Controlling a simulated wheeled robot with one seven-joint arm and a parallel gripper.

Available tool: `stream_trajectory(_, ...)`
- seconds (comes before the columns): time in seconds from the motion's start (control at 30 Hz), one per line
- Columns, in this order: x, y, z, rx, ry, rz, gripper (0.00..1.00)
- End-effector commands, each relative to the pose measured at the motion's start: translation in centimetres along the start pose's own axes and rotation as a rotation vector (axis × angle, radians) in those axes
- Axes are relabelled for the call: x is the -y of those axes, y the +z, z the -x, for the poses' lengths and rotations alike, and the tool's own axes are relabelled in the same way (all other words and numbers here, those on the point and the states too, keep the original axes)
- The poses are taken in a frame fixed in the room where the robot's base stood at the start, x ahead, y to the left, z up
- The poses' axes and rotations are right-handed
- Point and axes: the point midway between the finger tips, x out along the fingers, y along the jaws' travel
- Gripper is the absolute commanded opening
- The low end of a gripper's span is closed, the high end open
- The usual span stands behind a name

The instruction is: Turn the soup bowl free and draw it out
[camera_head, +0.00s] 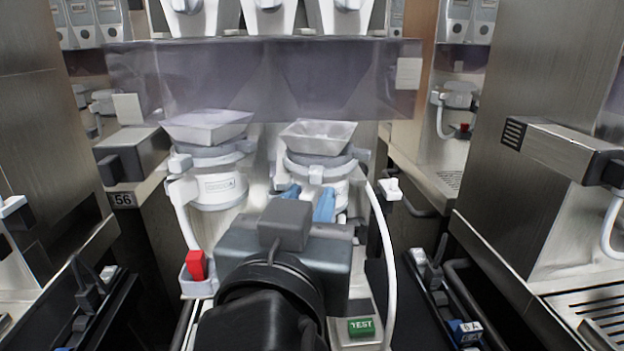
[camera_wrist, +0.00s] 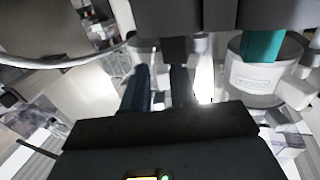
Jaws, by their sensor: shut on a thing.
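Two white mixing bowls with grey collars and clear square funnels hang side by side in the head view. The left bowl (camera_head: 220,188) carries a label. The right bowl (camera_head: 340,190), in front of my gripper, appears to be the soup bowl, though no readable name shows. My gripper (camera_head: 307,203) has its blue fingertips at the front of this right bowl, shut on a part of it; my wrist hides its lower front. In the wrist view my gripper (camera_wrist: 158,88) shows two dark fingers with a narrow pale part between them. A labelled white bowl (camera_wrist: 250,80) stands to their right.
A white hose (camera_head: 382,250) curves down right of my gripper. A red block (camera_head: 196,265) sits at left, and a green TEST button (camera_head: 361,327) at lower right. A translucent panel (camera_head: 260,75) spans above the funnels. Steel machines stand close on both sides.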

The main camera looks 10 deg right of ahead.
Motion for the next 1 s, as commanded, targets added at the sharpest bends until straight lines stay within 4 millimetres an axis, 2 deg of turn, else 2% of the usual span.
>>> stream_trajectory(0.03,-0.6,-0.2,-0.9,-0.006,-0.010,0.000,0.00)
stream_trajectory(0.53,-1.0,-0.3,-0.9,-0.007,-0.077,0.000,0.00)
stream_trajectory(0.8,-1.8,-0.3,-1.0,-0.007,-0.198,0.001,0.00)
stream_trajectory(1.0,-1.8,-0.3,-1.0,-0.009,-0.222,0.001,0.00)
